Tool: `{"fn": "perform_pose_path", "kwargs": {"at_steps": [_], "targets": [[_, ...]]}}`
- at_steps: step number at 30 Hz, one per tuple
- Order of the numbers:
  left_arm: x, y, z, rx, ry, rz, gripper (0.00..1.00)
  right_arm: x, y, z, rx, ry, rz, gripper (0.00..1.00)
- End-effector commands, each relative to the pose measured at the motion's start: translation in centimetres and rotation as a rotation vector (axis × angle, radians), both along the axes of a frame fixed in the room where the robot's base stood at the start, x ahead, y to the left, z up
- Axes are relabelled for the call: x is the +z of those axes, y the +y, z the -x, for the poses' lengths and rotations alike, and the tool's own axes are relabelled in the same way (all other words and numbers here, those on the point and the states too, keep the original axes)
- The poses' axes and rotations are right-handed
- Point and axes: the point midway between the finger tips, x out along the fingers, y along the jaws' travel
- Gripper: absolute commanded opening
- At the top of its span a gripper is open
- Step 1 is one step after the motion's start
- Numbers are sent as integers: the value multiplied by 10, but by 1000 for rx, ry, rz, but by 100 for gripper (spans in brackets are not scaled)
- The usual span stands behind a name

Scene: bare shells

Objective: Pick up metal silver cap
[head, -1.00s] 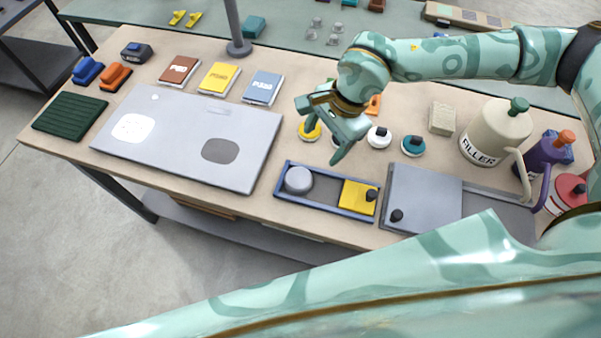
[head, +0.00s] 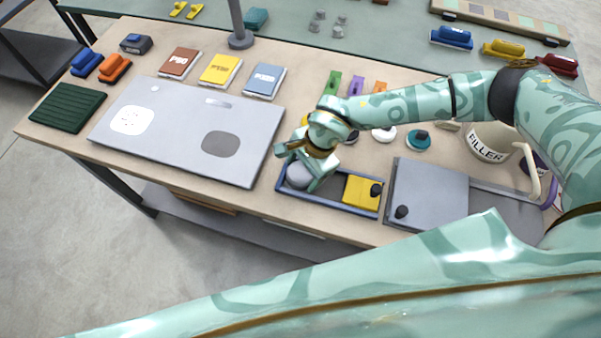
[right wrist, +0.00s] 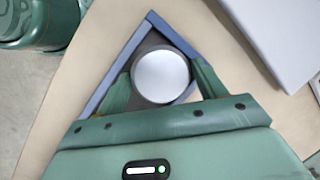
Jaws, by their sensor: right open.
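The silver cap (head: 299,177) lies in the left end of a blue-rimmed tray (head: 331,206), partly hidden by my right gripper in the head view. In the right wrist view the cap (right wrist: 161,76) is a round, pale metal disc in the tray's corner. My right gripper (head: 300,167) is open, above the left end of the tray. In the right wrist view its fingers (right wrist: 161,88) stand on either side of the cap, with visible room around it. I cannot tell how far above the cap the fingertips are. My left gripper is not in view.
A yellow block (head: 359,191) with a black knob fills the tray's right end. A grey panel (head: 190,134) lies to the left, and a grey lidded box (head: 430,190) to the right. The cream filler can (head: 490,142) stands behind that box.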

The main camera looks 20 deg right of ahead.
Motion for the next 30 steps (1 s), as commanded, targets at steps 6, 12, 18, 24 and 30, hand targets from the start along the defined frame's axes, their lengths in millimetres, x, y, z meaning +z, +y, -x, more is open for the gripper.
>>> {"fn": "perform_pose_path", "kwargs": {"at_steps": [6,12,18,24,30], "targets": [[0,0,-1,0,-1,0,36,1,0,0,0,0,0,50],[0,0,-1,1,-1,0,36,1,0,0,1,-1,0,40],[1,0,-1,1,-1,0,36,4,0,0,0,-2,-1,40],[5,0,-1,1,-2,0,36,29,0,-1,2,-5,-2,40],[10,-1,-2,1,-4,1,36,71,32,4,7,-6,-4,40]]}}
